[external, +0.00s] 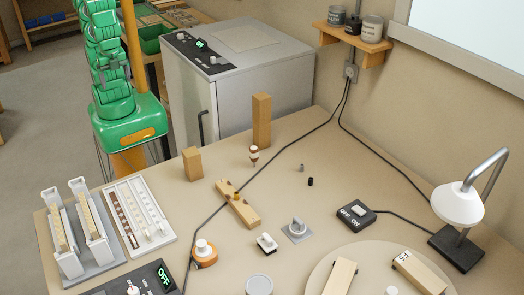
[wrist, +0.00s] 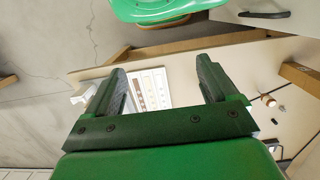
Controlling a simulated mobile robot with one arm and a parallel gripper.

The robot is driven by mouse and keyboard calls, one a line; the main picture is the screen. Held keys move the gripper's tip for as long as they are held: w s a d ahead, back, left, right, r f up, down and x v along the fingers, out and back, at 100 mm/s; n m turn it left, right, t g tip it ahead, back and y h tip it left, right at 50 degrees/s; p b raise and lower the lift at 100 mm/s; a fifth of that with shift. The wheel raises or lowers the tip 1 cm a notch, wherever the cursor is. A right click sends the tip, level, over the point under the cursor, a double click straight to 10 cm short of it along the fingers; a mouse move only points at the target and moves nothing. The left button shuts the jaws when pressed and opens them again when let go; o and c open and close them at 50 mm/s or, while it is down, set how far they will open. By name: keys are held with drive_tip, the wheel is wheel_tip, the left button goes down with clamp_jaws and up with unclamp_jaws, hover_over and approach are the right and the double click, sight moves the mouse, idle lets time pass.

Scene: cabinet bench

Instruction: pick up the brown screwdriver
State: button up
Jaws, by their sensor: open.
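A small upright piece with a brown body, a pale band and a thin lower end (external: 253,155) is on the bench in front of the tall wooden block. It looks like the brown screwdriver, but it is too small to be sure. It appears also to show in the wrist view (wrist: 268,100), right of my right finger. My gripper (wrist: 160,70) is open and empty, high above the bench. It is well apart from the piece. In the external view my green arm is at the upper left, and its gripper cannot be made out.
Wooden blocks (external: 262,120) (external: 192,163) stand near the piece. A black cable (external: 284,148) runs close by on its right. A white tray (external: 140,217), a lamp (external: 460,206), a switch box (external: 356,214) and a wooden bar (external: 238,207) occupy the bench. A grey cabinet (external: 250,75) stands behind.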

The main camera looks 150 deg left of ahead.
drive_tip(key=c, duration=0.3)
drive_tip(key=m+y, duration=1.2)
drive_tip(key=y, duration=0.2)
hover_over(250, 150)
drive_tip(key=s+d, duration=0.5)
drive_tip(key=s, duration=0.1)
wheel_tip(250, 150, down, 14)
drive_tip(key=w+f+m+t, duration=0.2)
drive_tip(key=w+f+m, duration=0.15)
drive_tip(key=f, duration=0.25)
drive_tip(key=w+f+m+t, duration=0.1)
drive_tip(key=w+f+m, duration=0.1)
drive_tip(key=f+m, duration=0.3)
drive_tip(key=shift+n+h, duration=0.3)
drive_tip(key=shift+n, duration=0.45)
drive_tip(key=shift+d+f+x, duration=0.1)
drive_tip(key=shift+f+x, duration=0.1)
drive_tip(key=shift+x, duration=1.1)
drive_tip(key=shift+d+f+x, duration=0.1)
drive_tip(key=shift+f+x, duration=0.1)
drive_tip(key=shift+x, duration=1.05)
drive_tip(key=shift+d+f+x, duration=0.1)
drive_tip(key=shift+f+x, duration=0.05)
drive_tip(key=shift+x, duration=1.15)
